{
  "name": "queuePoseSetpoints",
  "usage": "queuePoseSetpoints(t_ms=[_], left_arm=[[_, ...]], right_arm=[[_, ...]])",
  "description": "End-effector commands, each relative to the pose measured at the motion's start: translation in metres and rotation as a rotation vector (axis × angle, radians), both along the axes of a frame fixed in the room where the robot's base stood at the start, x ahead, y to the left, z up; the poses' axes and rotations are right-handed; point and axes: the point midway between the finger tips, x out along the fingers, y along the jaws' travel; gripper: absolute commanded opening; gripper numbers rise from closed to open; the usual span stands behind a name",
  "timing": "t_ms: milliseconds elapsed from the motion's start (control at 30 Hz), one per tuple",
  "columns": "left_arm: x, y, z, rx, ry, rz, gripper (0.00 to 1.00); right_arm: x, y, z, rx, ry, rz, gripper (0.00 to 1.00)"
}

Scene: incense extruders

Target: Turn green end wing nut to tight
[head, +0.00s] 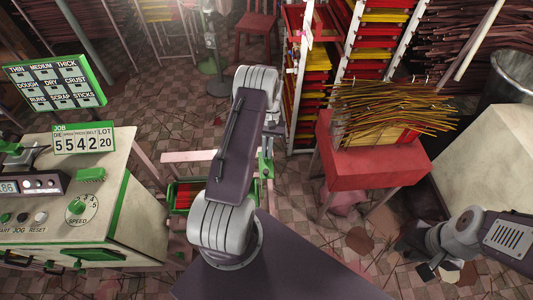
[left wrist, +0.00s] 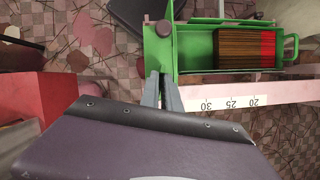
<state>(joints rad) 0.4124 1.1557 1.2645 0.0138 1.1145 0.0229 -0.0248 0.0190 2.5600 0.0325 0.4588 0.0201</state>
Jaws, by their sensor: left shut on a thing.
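The tray holds a brown block of sticks with a red end (left wrist: 245,44). A white scale (left wrist: 230,103) runs along the rail. A red stand (head: 372,165) with incense sticks is to the right. A green-trimmed control console (head: 120,215) is to the left. Patterned floor lies between.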

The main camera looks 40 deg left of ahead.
Motion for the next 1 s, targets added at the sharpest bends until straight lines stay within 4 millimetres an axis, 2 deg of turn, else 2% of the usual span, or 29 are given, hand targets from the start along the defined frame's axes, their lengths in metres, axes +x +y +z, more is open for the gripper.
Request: queuePoseSetpoints(t_ms=[367,1000], left_arm=[[0.0017,-0.0021,0.0017,0.002,-0.003,-0.360,0.00],[0.0003,-0.0052,0.0030,0.001,-0.001,-0.959,0.00]], right_arm=[[0.0000,0.0000,-0.0064,0.000,0.000,0.000,0.28],[0.0000,0.0000,-0.0003,0.000,0.000,0.000,0.28]])
